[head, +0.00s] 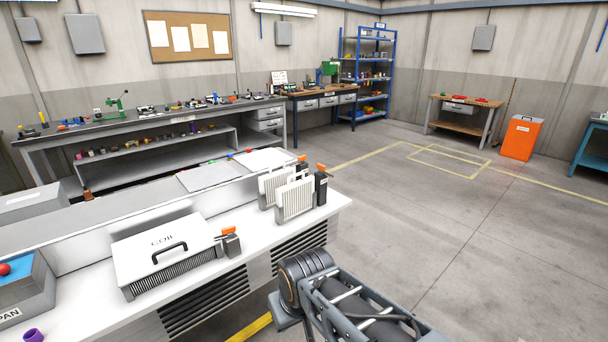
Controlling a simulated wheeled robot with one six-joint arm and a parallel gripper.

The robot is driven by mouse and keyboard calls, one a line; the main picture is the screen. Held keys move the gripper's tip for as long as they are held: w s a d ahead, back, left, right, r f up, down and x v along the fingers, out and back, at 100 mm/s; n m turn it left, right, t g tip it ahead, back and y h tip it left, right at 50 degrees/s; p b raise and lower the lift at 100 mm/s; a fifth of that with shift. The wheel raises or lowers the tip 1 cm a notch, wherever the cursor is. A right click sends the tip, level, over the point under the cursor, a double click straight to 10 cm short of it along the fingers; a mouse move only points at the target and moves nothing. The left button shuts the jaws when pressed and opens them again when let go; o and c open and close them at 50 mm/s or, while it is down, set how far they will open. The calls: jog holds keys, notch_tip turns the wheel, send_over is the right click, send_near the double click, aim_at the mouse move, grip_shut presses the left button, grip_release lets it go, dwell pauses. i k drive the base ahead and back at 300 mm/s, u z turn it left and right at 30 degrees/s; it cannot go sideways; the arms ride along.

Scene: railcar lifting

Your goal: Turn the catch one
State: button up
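Several orange-handled catches show in the head view. One catch (229,231) has an orange lever on a dark grey block at the right end of the white box marked COIL (160,250). Another catch (321,167) has an orange lever on top of a black block beside the upright white filters (294,200). A third orange lever (303,158) shows just behind it, partly hidden. I cannot read which catch is number one. Part of my arm shows at the bottom, right of the white unit, but my gripper is not in view.
The catches and COIL box stand on a long white unit (75,292) with dark vents. A box marked PAN (25,290) and a purple cup (33,335) are at its left. Cluttered benches line the back wall. An orange bin (520,138) stands far right; the floor between is clear.

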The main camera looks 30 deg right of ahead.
aim_at(322, 168)
jog(key=z, duration=0.55)
jog(key=i, duration=0.4)
jog(key=z, duration=0.65)
jog(key=i, duration=0.8)
jog(key=u, duration=0.15)
